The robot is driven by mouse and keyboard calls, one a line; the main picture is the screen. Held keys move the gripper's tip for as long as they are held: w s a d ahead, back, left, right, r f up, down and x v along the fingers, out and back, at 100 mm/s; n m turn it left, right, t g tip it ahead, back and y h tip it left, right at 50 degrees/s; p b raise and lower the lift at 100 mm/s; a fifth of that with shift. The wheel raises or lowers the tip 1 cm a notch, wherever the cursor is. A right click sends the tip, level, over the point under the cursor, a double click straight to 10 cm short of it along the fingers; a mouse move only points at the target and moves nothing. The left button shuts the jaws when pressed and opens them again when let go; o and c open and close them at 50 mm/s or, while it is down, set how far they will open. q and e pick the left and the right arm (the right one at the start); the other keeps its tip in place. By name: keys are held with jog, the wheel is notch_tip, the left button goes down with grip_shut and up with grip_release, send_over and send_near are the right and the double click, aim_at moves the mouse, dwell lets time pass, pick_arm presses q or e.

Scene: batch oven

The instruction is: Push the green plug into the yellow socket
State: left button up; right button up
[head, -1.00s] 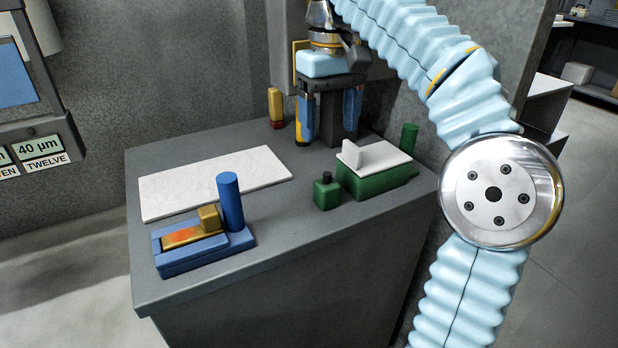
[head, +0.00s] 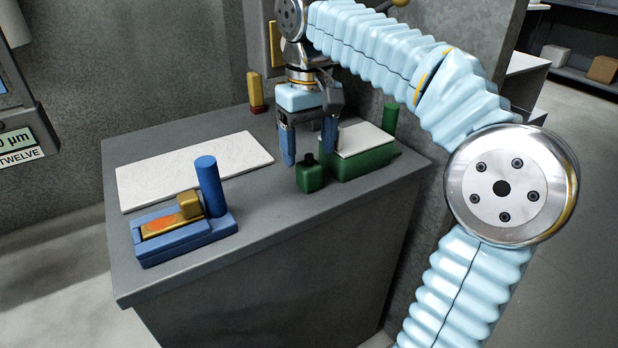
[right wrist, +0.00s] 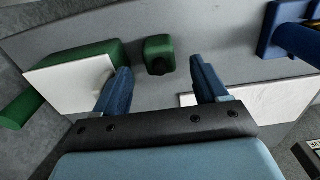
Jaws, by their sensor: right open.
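A small green block with a black knob, likely the green plug (head: 310,178), stands upright on the grey bench. It also shows in the right wrist view (right wrist: 158,48). My right gripper (head: 309,157) points down above it, open and empty. In the right wrist view the block lies between and just beyond the fingertips (right wrist: 160,64). I cannot tell whether they touch it. A yellow plate (head: 275,46) is fixed upright on the grey housing behind the arm, partly hidden; I cannot tell whether it is the yellow socket. My left gripper is out of view.
A larger green box with a white top (head: 368,160) stands close right of the plug, with a green cylinder (head: 390,118) behind. A blue fixture (head: 188,246) with yellow parts and a blue post stands left.

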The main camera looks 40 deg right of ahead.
aim_at(309, 164)
jog(key=shift+f+b, duration=0.6)
jog(key=shift+f, duration=2.2)
jog(key=c, duration=1)
notch_tip(309, 164, up, 10)
jog(key=shift+r+p, duration=0.1)
jog(key=shift+p, duration=1.15)
